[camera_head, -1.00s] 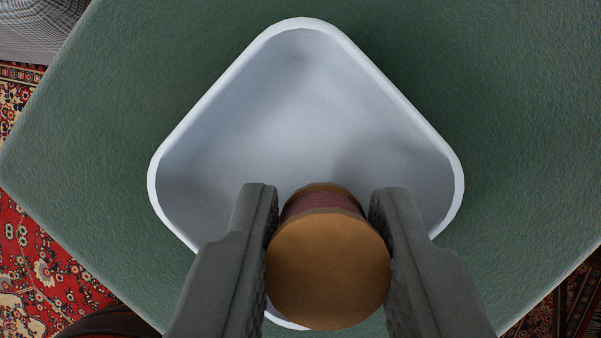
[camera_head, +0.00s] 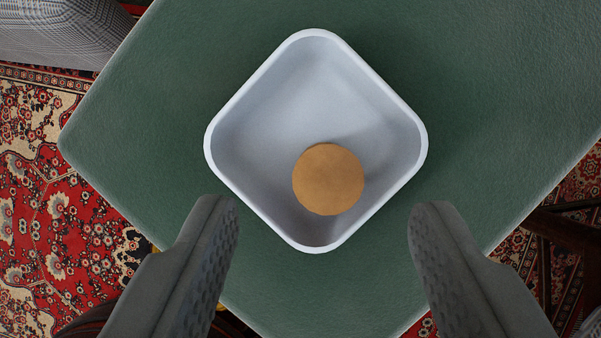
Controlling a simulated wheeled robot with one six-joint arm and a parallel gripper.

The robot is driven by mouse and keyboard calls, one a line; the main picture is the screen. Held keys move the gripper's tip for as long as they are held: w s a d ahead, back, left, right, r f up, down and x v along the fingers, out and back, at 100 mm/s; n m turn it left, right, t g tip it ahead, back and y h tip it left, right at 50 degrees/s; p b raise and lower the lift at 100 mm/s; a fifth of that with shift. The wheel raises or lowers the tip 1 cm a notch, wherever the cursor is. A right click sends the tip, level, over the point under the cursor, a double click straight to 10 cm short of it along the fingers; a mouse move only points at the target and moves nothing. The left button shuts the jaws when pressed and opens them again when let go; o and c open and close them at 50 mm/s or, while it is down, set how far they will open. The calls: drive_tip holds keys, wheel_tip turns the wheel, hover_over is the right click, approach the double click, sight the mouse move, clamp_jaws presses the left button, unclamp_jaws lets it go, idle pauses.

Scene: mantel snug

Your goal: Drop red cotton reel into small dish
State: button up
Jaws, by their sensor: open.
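The cotton reel (camera_head: 328,180) stands on end inside the small dish, a little below and right of its middle. Only its round tan end face shows; its red thread is hidden beneath. The small dish (camera_head: 229,110) is pale grey-white, square with rounded corners, and appears as a diamond. My gripper (camera_head: 323,212) is open and empty, its two dark fingers wide apart. It hangs above the dish, with the fingertips to the lower left and lower right of it, touching neither dish nor reel.
The dish sits on a green textured surface (camera_head: 480,90) with clear room all around. A patterned red rug (camera_head: 60,220) lies on the floor beyond its edges. A grey checked fabric item (camera_head: 60,30) is at the upper left. Dark wooden legs (camera_head: 565,230) show at the right.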

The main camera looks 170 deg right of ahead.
drive_tip(key=v, duration=1.2)
drive_tip(key=shift+s+r, duration=0.15)
drive_tip(key=shift+r, duration=0.25)
drive_tip(key=shift+d, duration=0.1)
